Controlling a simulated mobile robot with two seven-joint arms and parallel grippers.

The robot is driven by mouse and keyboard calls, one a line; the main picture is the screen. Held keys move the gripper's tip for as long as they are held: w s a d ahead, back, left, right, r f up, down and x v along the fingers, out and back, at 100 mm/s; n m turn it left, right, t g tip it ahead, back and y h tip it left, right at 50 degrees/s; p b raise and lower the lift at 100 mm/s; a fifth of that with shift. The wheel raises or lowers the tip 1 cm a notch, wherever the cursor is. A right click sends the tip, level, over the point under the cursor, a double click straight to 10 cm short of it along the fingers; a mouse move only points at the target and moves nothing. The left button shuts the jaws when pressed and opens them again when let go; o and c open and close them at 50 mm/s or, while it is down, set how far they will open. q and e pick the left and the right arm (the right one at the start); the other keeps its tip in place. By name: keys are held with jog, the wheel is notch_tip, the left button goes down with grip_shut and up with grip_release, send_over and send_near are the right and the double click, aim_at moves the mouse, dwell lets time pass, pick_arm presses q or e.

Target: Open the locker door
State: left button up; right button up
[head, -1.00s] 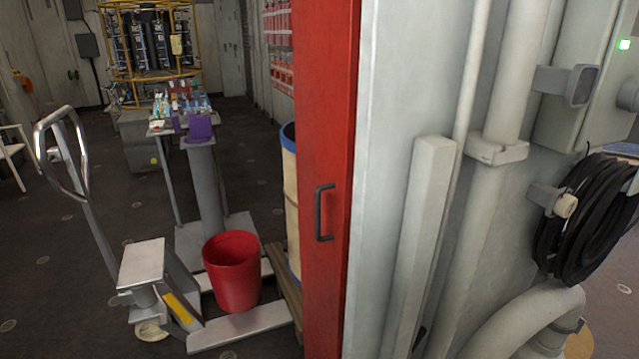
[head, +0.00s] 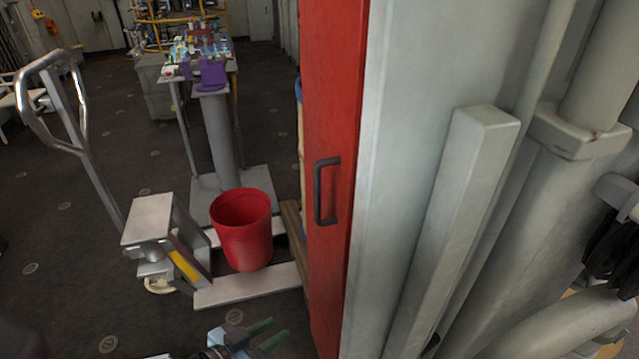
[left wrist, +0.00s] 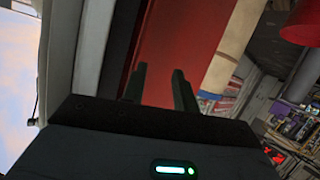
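The red locker door (head: 331,90) stands upright in the middle of the head view, seen at a steep angle. It has a dark bar handle (head: 318,192) on its face. My left gripper (head: 270,335) shows at the bottom of the head view, below and left of the handle, apart from the door. Its two greenish fingers are spread with nothing between them. In the left wrist view the fingers (left wrist: 160,85) are also apart, with the red door (left wrist: 185,50) beyond them. The handle cannot be made out there. My right gripper is in neither view.
A grey wall and pipes (head: 450,230) stand right of the door. Left of it are a red bucket (head: 243,245) on a pallet truck (head: 150,225), and a table (head: 175,75) with small items. Dark floor is open at the left.

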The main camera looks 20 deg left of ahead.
pick_arm(q)
jog(key=w+r+m+h+b, duration=0.1)
jog(key=w+r, duration=0.4)
jog(key=r, duration=0.8)
jog(key=w+r+m+h+b, duration=0.1)
jog(key=w+r+m+h, duration=0.3)
jog(key=r, duration=0.9)
jog(key=shift+w+a+r+h, duration=0.25)
jog(key=shift+w+r+h, duration=0.05)
jog(key=shift+w+h, duration=0.45)
jog(key=p, duration=0.1)
send_over(318, 218)
jog(key=shift+w+a, duration=0.15)
jog(key=shift+w, duration=0.15)
